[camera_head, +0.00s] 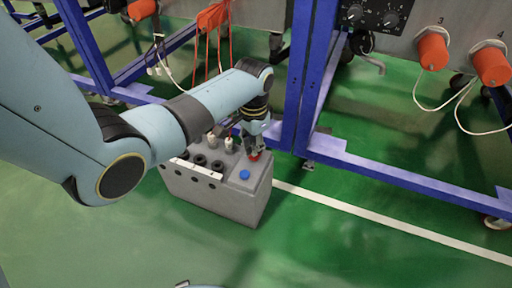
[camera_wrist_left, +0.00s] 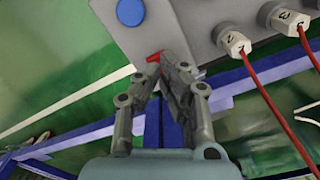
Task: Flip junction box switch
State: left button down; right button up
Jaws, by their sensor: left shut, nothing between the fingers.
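The grey junction box (camera_head: 222,200) stands on the green floor in the middle of the head view. A red switch (camera_head: 254,155) and a round blue button (camera_head: 244,174) are on its top near the right end. In the left wrist view the red switch (camera_wrist_left: 153,57) and the blue button (camera_wrist_left: 130,12) show again. My left gripper (camera_head: 256,151) points down at the red switch. In the wrist view its fingertips (camera_wrist_left: 163,64) are shut and empty, right beside the switch; I cannot tell whether they touch it. My right gripper is not in view.
White connectors (camera_wrist_left: 235,44) with red cables stand on the box top close to the gripper. A blue metal frame (camera_head: 300,90) rises just behind the box. Orange plugs (camera_head: 432,52) hang on a panel at the upper right. The floor in front is clear.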

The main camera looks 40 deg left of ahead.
pick_arm(q)
jog(key=shift+f+b, duration=0.35)
jog(key=shift+f, duration=0.45)
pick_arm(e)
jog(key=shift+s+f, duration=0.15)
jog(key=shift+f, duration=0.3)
pick_arm(q)
notch_tip(320, 180, up, 4)
jog(key=p, duration=0.3)
jog(key=shift+p, duration=0.35)
jog(key=shift+r+p, duration=1.55)
jog(key=shift+p, duration=0.1)
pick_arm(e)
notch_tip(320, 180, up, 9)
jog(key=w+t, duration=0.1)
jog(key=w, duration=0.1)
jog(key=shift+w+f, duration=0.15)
